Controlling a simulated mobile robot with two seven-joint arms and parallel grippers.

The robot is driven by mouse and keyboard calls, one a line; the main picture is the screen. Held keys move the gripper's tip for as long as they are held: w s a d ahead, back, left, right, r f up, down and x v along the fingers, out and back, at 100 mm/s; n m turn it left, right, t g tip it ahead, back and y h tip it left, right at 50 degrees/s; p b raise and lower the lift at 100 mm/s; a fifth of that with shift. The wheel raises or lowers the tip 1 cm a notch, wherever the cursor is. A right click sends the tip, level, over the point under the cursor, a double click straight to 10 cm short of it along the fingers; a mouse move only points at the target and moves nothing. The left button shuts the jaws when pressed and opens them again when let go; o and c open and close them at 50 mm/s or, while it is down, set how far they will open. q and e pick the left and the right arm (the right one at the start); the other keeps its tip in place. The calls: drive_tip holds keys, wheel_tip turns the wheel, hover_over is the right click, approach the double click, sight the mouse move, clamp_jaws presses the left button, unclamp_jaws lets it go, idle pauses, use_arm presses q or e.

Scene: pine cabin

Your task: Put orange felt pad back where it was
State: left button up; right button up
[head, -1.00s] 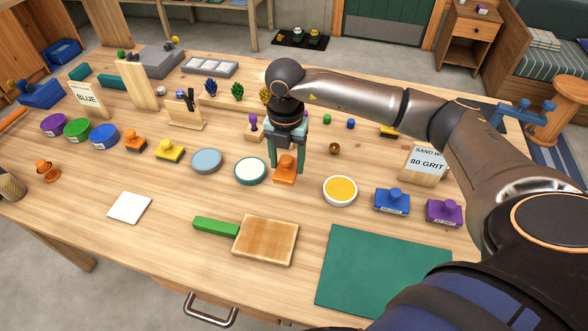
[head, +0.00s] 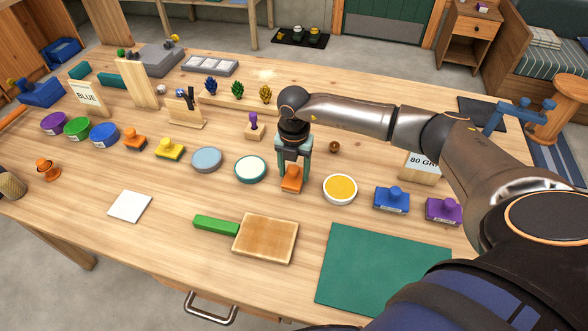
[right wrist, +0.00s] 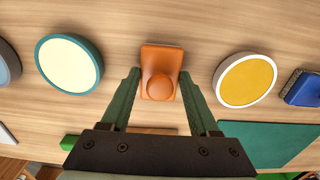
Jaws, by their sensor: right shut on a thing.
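An orange block with a round knob on top, which I take for the orange felt pad (head: 291,182), is in my right gripper (head: 292,165). The jaws are shut on it at the knob end. In the right wrist view the orange pad (right wrist: 158,70) lies between the fingertips (right wrist: 158,85). I cannot tell whether its underside touches the table. It is between a teal-rimmed cream dish (head: 250,169) and a white dish with yellow contents (head: 340,189). A similar orange knobbed block (head: 135,141) stands further left, beside a yellow one (head: 170,150). My left gripper is not in view.
Blue (head: 392,199) and purple (head: 444,211) knobbed blocks stand to the right. A wooden board (head: 265,240), a green block (head: 216,225) and a green mat (head: 385,268) lie in front. A grey disc (head: 207,159) is to the left. Bare wood surrounds the held pad.

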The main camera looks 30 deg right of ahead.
sight(294, 168)
drive_tip(key=o, duration=1.2)
drive_tip(key=shift+f, duration=0.15)
wheel_tip(294, 168, up, 12)
drive_tip(key=shift+r, duration=0.25)
